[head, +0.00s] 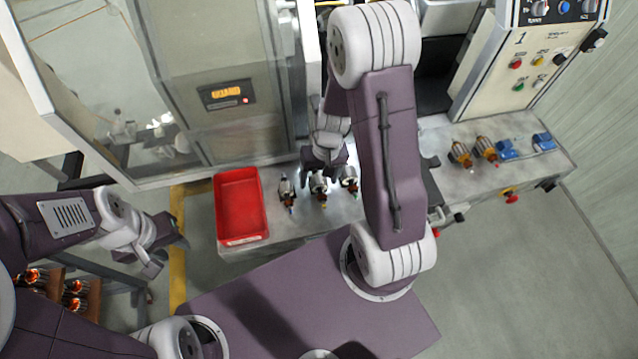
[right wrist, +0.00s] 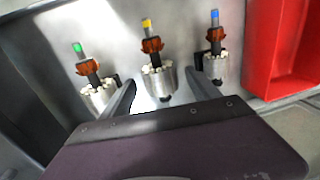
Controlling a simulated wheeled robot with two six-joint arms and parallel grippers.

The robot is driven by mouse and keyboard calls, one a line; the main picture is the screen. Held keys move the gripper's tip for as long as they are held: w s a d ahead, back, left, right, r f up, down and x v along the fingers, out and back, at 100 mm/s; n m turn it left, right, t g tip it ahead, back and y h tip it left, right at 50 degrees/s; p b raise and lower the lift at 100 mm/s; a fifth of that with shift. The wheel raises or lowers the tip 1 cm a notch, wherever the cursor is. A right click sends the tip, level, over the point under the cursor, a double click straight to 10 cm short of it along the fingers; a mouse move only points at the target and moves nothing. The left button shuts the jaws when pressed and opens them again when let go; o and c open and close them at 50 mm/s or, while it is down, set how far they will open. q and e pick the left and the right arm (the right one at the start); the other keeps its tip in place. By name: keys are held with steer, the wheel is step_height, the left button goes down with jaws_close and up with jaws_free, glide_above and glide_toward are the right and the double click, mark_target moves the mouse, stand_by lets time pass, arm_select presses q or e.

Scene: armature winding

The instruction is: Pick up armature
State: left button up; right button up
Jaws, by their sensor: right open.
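My left gripper (head: 166,250) is open and empty at the left, away from the armatures.
A red bin (head: 240,203) stands on the bench left of the armatures. Two more armatures (head: 472,152) and blue parts (head: 525,146) lie on the right bench. A control panel (head: 530,60) rises behind. A rack with several armatures (head: 72,290) is at lower left.

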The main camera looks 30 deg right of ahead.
steer(key=shift+a, duration=0.1)
steer(key=c, duration=0.7)
jaws_close()
